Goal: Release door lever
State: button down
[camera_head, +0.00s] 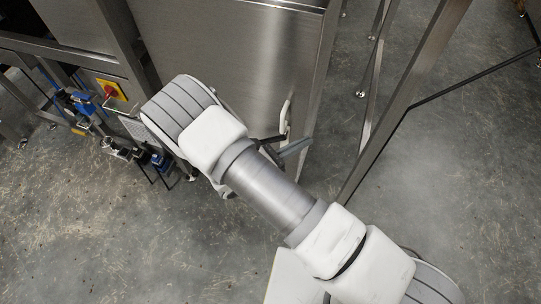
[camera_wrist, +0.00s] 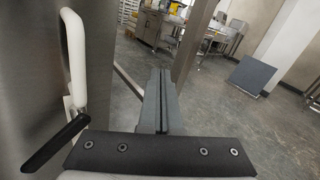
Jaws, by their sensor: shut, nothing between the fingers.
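A steel door (camera_head: 235,60) carries a white upright handle (camera_wrist: 76,60) with a lever that has a black grip (camera_wrist: 57,143) at its lower end. In the wrist view the lever slants down and left from the handle's base. In the head view the handle (camera_head: 285,117) shows near the door's right edge, and my arm hides part of the area below it. My gripper (camera_wrist: 160,75) is shut and empty. Its grey fingers lie together to the right of the handle and lever, apart from both in the wrist view. In the head view the fingers (camera_head: 295,147) show just below the handle.
A steel frame post (camera_head: 410,85) stands right of the door. A red knob on a yellow plate (camera_head: 110,91) and blue fittings (camera_head: 82,101) are at the left. The wrist view shows a grey panel (camera_wrist: 252,75) and tables farther off. Open concrete floor lies around.

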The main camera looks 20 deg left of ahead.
aim_at(273, 137)
jog(key=s+a+f+n+t+y+b, duration=0.2)
jog(key=s+a+f+n+t+y, duration=0.15)
jog(key=f+n+y, duration=0.55)
jog(key=s+a+f+n+t+y+b, duration=0.25)
jog(key=f+n+t+y, duration=0.35)
jog(key=f, duration=0.5)
jog(key=w, duration=0.3)
jog(key=w+a+r+g+b, duration=0.1)
jog(key=w, duration=0.2)
jog(key=w+n+g, duration=0.1)
jog(key=w, duration=0.3)
jog(key=shift+a+r+h, duration=0.15)
jog(key=shift+r+h, duration=0.05)
jog(key=shift+h, duration=0.1)
jog(key=shift+g, duration=0.25)
jog(key=shift+a+r, duration=1.3)
jog(key=shift+r, duration=0.25)
